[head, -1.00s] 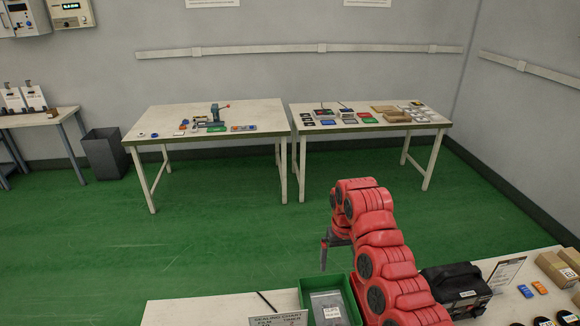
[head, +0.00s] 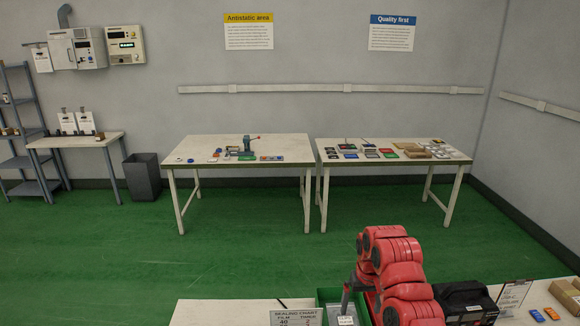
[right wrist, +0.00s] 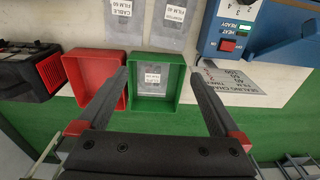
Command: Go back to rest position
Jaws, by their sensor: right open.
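My right arm is red and comes in from the lower right of the head view. Its gripper (head: 347,296) points down over the front workbench, beside a green tray (head: 326,294). In the right wrist view the gripper (right wrist: 160,73) has its two dark fingers wide apart with nothing between them. The green tray (right wrist: 181,72) lies below the fingers, with a labelled grey pouch (right wrist: 153,77) in it. My left gripper is in neither view.
A red tray (right wrist: 97,57) is left of the green one. A black device (head: 467,302) stands right of my arm. A blue sealer (right wrist: 262,35) and a sealing chart (right wrist: 243,86) are at the wrist view's right. Two tables (head: 240,148) stand behind open green floor.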

